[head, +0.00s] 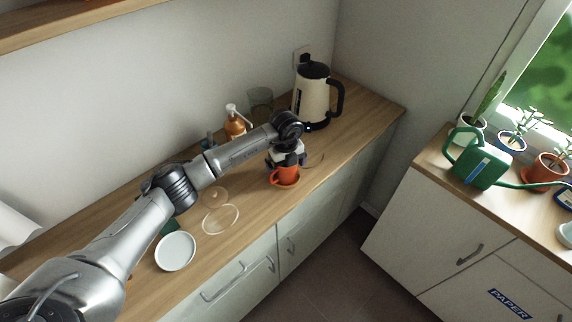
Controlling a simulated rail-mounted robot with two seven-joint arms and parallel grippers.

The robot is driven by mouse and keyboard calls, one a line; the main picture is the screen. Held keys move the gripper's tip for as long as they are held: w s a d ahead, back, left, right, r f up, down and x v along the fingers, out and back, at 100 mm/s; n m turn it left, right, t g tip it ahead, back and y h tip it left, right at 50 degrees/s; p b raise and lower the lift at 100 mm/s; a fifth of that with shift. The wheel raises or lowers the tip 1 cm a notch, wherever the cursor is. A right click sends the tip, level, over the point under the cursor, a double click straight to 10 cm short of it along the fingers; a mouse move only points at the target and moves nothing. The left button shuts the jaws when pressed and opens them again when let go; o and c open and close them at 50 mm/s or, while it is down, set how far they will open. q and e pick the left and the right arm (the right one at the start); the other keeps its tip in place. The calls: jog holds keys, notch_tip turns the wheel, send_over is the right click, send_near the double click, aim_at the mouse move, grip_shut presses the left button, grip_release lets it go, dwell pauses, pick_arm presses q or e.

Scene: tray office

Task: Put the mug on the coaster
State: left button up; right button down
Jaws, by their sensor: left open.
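An orange-red mug (286,176) stands on the wooden counter, near its front edge, with its handle toward the left. My left gripper (287,163) is right above the mug, pointing down, its fingers at the rim. It is open and hides the mug's top; I cannot tell whether the fingers touch it. A flat round disc (220,219) with a pale rim lies on the counter to the left of the mug; it may be the coaster, but I cannot tell for sure. My right gripper is not in view.
A white plate (175,251) lies farther left near the front edge. Behind my left arm stand an amber pump bottle (235,125), a glass (260,103) and a kettle (314,97). At right, another counter holds a green watering can (481,163) and potted plants.

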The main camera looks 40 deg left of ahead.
pick_arm(q)
notch_tip(320, 180, up, 12)
jog(key=p, duration=0.1)
jog(key=shift+r, duration=0.15)
dwell(0.3)
jog(key=shift+r, duration=0.1)
dwell(0.4)
